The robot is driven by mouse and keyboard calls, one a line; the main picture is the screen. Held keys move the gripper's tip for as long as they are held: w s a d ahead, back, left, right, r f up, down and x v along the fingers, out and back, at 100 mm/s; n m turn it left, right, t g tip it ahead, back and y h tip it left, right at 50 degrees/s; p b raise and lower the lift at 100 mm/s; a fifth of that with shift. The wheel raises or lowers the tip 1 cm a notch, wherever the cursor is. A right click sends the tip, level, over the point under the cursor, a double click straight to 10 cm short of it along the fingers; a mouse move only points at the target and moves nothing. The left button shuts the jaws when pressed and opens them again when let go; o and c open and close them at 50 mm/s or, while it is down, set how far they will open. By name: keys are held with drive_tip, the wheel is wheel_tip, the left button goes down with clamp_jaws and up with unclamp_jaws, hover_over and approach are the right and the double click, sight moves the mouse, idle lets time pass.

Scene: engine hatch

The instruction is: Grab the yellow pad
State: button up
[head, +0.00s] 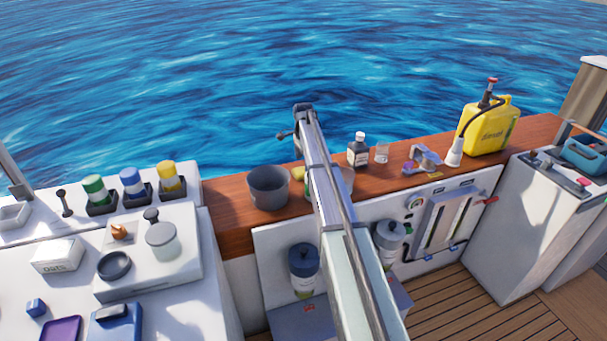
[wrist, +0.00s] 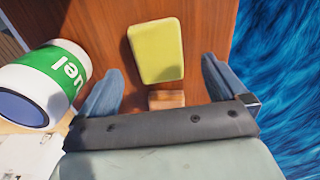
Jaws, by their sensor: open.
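The yellow pad (wrist: 155,50) lies on the brown wooden surface, in the upper middle of the wrist view. My gripper (wrist: 161,66) is open, with one blue-grey finger on each side of the pad's lower end. There is a gap on both sides, and nothing is held. I cannot tell how far above the pad the fingers are. In the head view a small part of a yellow thing, likely the pad (head: 299,173), shows beside my arm, which hides the rest. My gripper's fingers cannot be made out there.
A white cylinder with a green "fuel" label (wrist: 45,85) is close to the left finger. A small wooden block (wrist: 166,99) is below the pad. A grey bucket (head: 268,188), a dark bottle (head: 358,152) and a yellow can (head: 489,128) stand on the wooden ledge (head: 231,215). Water lies beyond.

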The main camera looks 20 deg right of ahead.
sight(303, 170)
wheel_tip(303, 170, down, 4)
drive_tip(key=shift+s+f, duration=0.1)
drive_tip(key=shift+f, duration=0.1)
drive_tip(key=c, duration=1.1)
drive_tip(key=shift+c, duration=0.2)
